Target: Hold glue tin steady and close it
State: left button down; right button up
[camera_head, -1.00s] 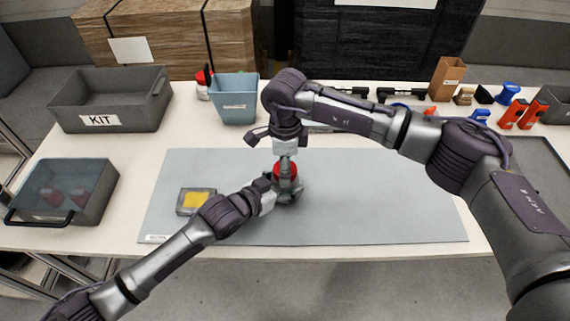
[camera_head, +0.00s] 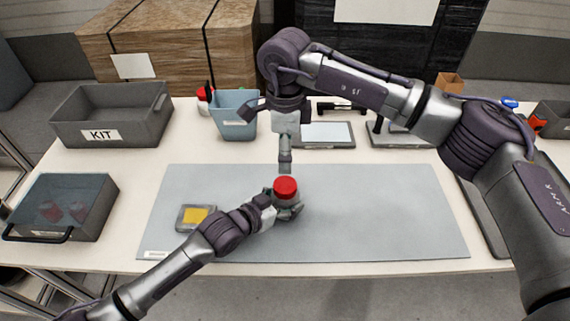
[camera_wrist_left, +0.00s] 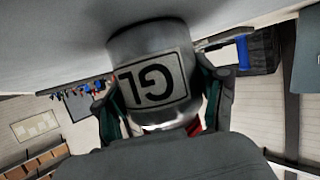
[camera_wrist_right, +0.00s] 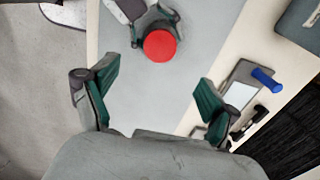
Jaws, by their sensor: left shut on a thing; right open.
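The glue tin stands on the grey mat (camera_head: 380,215). Its red lid (camera_head: 285,188) sits on top; whether it is fully seated I cannot tell. In the left wrist view the grey tin (camera_wrist_left: 145,50) shows a label reading "GL". My left gripper (camera_head: 287,207) is shut around the tin's side. My right gripper (camera_head: 285,168) is above and behind the lid, apart from it. In the right wrist view my right gripper (camera_wrist_right: 152,90) is open and empty, with the red lid (camera_wrist_right: 160,46) beyond its fingertips.
A grey KIT bin (camera_head: 112,112) and a blue bin (camera_head: 233,112) stand at the back left. A lidded box (camera_head: 62,205) is at far left. A small case with a yellow patch (camera_head: 196,216) lies left of the tin. The mat's right side is clear.

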jog(key=shift+r, duration=0.65)
pick_arm(q)
grip_release()
jog(key=v, duration=1.2)
